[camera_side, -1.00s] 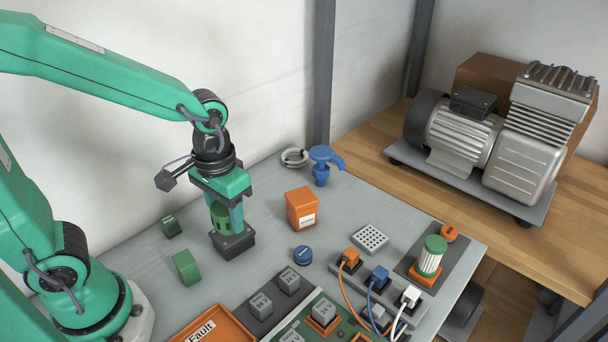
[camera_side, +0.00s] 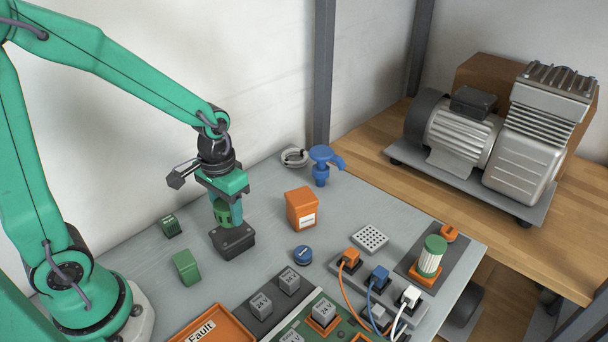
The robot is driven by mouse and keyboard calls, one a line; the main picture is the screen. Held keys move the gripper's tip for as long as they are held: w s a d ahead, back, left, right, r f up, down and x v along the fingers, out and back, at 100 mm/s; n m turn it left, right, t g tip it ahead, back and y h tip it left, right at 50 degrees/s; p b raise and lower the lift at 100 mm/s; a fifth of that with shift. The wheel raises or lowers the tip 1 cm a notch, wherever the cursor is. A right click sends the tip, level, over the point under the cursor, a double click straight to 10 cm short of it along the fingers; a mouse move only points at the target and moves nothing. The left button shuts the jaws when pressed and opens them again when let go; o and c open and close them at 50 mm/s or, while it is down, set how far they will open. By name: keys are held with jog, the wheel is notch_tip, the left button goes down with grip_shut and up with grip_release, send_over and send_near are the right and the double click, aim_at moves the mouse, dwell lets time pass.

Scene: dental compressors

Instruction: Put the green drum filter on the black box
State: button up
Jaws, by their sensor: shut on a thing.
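The green drum filter (camera_side: 221,212) is a small dark green cylinder with slots in its side. My gripper (camera_side: 228,214) points down and is shut on it; a finger hides its right part. The black box (camera_side: 233,243) is a low block with a flat top, standing on the grey table below the filter. The filter's lower end is very close to the rear of the box's top; I cannot tell whether they touch.
Two green blocks (camera_side: 186,267) (camera_side: 171,227) stand to the left of the box. An orange box (camera_side: 302,208) and a blue round knob (camera_side: 303,254) are to its right. An orange fault tray (camera_side: 212,328) lies in front. A green-topped white filter (camera_side: 432,255) stands further right.

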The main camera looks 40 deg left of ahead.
aim_at(228, 218)
jog(key=shift+f, duration=1.45)
jog(key=shift+f, duration=0.15)
jog(key=o, duration=1)
notch_tip(228, 218, up, 12)
jog(key=shift+r, duration=0.2)
